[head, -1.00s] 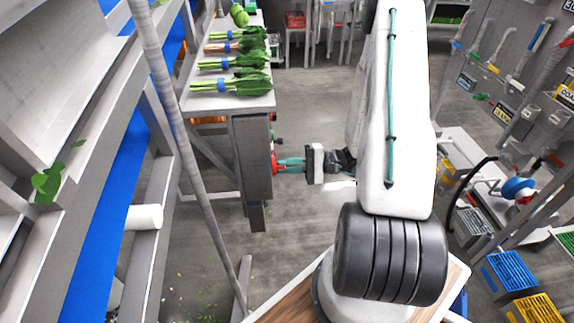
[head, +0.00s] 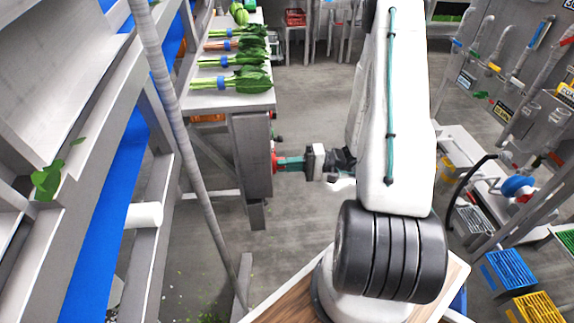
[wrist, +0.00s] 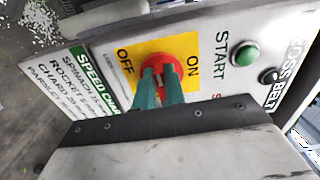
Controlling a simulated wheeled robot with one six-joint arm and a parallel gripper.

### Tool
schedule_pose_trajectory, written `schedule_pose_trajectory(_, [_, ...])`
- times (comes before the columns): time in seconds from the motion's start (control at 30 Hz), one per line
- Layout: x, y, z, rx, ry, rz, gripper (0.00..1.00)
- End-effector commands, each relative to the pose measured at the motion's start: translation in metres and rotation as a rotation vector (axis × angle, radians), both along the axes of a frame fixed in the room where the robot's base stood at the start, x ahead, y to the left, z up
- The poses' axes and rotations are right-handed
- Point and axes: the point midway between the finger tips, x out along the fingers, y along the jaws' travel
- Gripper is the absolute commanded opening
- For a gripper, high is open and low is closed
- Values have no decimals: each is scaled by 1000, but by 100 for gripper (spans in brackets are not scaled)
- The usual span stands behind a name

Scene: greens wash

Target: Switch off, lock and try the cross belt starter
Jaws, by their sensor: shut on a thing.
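The cross belt starter panel (wrist: 215,48) fills much of the wrist view, turned on its side. Its red rotary knob (wrist: 158,62) sits on a yellow plate (wrist: 186,45) marked OFF and ON. My gripper (wrist: 162,84) has its teal fingers shut on the red knob, and they hide part of it. I cannot tell which mark the knob points to. A green START button (wrist: 246,53) and a dark round button (wrist: 268,76) are to the right. In the head view, my gripper (head: 279,163) meets the red knob on the side of a grey box (head: 250,158) at the table end.
Bundled greens (head: 240,82) lie on the table (head: 228,101) above the box. A slanted grey pole (head: 185,130) stands to the left. Bare floor (head: 312,110) lies behind my arm. Blue and yellow crates (head: 510,270) are at the lower right.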

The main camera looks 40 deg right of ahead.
Motion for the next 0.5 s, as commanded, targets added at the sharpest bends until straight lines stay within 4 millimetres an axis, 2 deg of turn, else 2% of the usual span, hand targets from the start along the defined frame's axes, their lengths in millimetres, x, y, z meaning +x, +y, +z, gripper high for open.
schedule_pose_trajectory(0.17, [-1, 0, -1, -1, 2, 2, 0])
schedule_pose_trajectory(0.2, [-1, 0, -1, -1, 2, 2, 14])
schedule_pose_trajectory(0.27, [-1, 0, -1, -1, 3, 1, 31])
schedule_pose_trajectory(0.3, [-1, 0, -1, -1, 2, 1, 33])
schedule_pose_trajectory(0.5, [0, 0, -1, 0, 1, 1, 33])
